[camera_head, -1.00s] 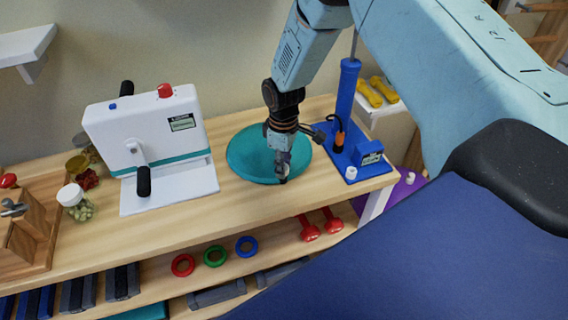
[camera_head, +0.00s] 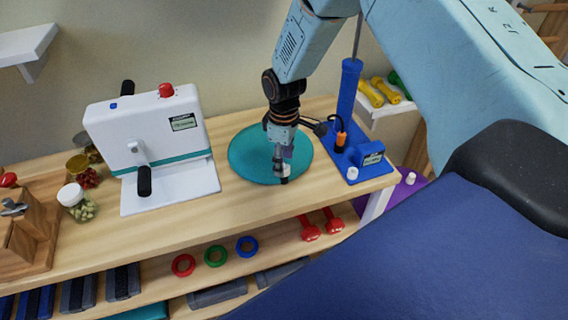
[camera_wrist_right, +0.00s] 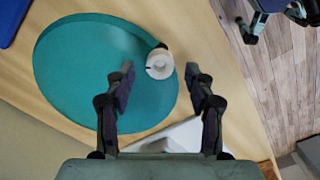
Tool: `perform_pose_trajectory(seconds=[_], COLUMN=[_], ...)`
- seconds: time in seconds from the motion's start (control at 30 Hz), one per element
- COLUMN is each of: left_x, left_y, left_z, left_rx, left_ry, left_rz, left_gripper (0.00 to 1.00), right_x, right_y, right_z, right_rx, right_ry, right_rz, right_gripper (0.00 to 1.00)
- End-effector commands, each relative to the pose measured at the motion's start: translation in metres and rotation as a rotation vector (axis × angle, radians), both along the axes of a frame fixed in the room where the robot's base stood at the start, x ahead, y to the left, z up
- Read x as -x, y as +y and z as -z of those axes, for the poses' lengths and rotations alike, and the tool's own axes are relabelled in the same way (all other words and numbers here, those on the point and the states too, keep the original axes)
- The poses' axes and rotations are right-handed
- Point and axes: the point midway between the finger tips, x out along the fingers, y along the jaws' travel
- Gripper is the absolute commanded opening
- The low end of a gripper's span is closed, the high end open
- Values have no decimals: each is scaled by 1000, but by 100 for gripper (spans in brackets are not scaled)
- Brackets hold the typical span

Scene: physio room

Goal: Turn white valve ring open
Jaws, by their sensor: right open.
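The white valve ring (camera_wrist_right: 160,63) shows in the right wrist view at the edge of the round teal cushion (camera_wrist_right: 75,65). In the head view the ring (camera_head: 286,170) is small and partly hidden by my right gripper (camera_head: 282,176), which points down over the near rim of the cushion (camera_head: 245,160). In the wrist view the open fingers of my right gripper (camera_wrist_right: 160,73) stand on either side of the ring, with gaps visible.
A white machine with a crank (camera_head: 145,135) stands left of the cushion. A blue pump (camera_head: 350,105) with a blue base stands to its right. Jars sit farther left. Colored rings and red dumbbells (camera_head: 310,228) lie on the shelf below. A blue padded surface (camera_head: 440,260) fills the lower right.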

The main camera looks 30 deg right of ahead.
Motion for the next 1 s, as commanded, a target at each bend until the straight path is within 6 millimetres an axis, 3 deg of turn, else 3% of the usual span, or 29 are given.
perform_pose_trajectory(seconds=[0.2, 0.43, 0.63, 1.0], left_x=[0, 0, 0, 0], left_y=[0, 0, 0, 0], left_z=[0, 0, 0, 1], left_rx=[0, 0, 0, 0], left_ry=[0, 0, 0, 0], left_rz=[0, 0, 0, 0], left_gripper=[40, 40, 40, 40], right_x=[-1, -1, 0, -1], right_y=[0, 0, 0, 0], right_z=[-48, -85, -98, -99], right_rx=[-1, -1, -1, -1], right_ry=[-5, -3, -1, -3], right_rz=[1, 2, 1, 1], right_gripper=[55, 55, 55, 55])
